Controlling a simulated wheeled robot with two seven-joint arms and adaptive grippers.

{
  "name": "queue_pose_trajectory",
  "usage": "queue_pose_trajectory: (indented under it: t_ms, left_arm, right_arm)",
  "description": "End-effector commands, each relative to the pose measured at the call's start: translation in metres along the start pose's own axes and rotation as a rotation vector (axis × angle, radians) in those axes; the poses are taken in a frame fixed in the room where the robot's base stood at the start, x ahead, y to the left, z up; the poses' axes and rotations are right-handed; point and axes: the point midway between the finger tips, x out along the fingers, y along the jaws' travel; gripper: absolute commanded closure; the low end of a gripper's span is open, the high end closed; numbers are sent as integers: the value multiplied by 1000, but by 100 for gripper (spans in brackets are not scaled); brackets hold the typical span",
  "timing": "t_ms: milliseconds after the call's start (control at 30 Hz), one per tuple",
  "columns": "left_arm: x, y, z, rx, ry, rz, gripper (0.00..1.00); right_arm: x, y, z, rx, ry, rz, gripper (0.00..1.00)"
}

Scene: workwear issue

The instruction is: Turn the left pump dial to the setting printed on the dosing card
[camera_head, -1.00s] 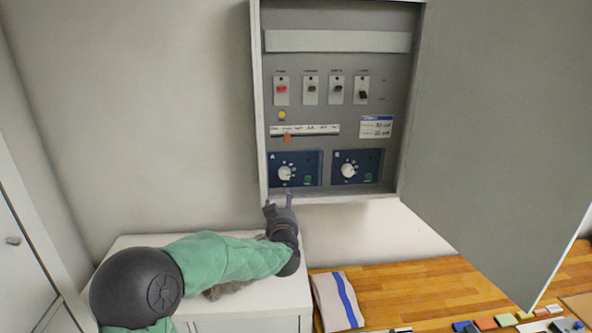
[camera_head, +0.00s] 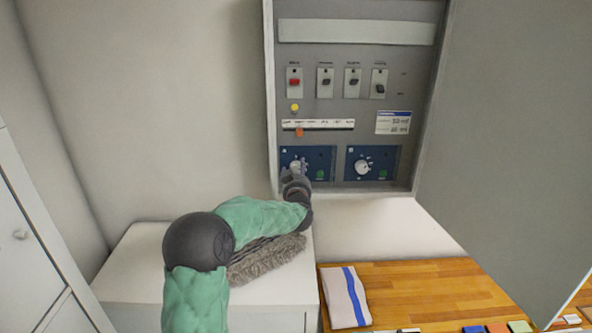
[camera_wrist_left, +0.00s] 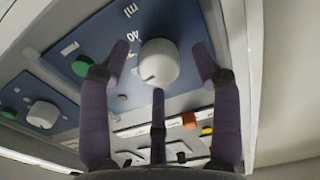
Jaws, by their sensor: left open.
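The left pump dial (camera_head: 296,168) is a white knob on a blue panel in the lower left of the open cabinet. In the left wrist view the white knob (camera_wrist_left: 159,64) sits between the fingers of my left gripper (camera_wrist_left: 160,75), which are spread apart around it without visibly gripping. In the head view my left gripper (camera_head: 297,180) covers part of that dial. The dosing card (camera_head: 393,122) is a white card with a blue header on the cabinet's back plate; its print is too small to read surely. My right gripper is not in view.
The right pump dial (camera_head: 362,167) is on a matching blue panel. Several switches (camera_head: 325,81), a yellow lamp (camera_head: 295,107) and an orange slider (camera_head: 299,132) are above. The cabinet door (camera_head: 500,130) stands open at right. A striped cloth (camera_head: 345,297) lies on the wooden worktop.

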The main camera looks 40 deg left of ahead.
Motion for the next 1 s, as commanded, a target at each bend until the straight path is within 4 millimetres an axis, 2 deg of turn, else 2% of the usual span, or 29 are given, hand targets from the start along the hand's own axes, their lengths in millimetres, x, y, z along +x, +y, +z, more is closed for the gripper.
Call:
queue_pose_trajectory:
  t_ms: [133,467,600,667,1000]
  left_arm:
    - [8,0,0,0,0,0,36]
    - [10,0,1,0,-1,0,36]
    - [10,0,1,-1,-1,0,76]
    - [10,0,1,0,-1,0,92]
    - [10,0,2,27,-5,1,93]
  right_arm:
    - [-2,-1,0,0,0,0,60]
    - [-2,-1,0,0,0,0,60]
    - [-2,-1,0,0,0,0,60]
    - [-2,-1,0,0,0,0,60]
    - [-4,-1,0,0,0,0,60]
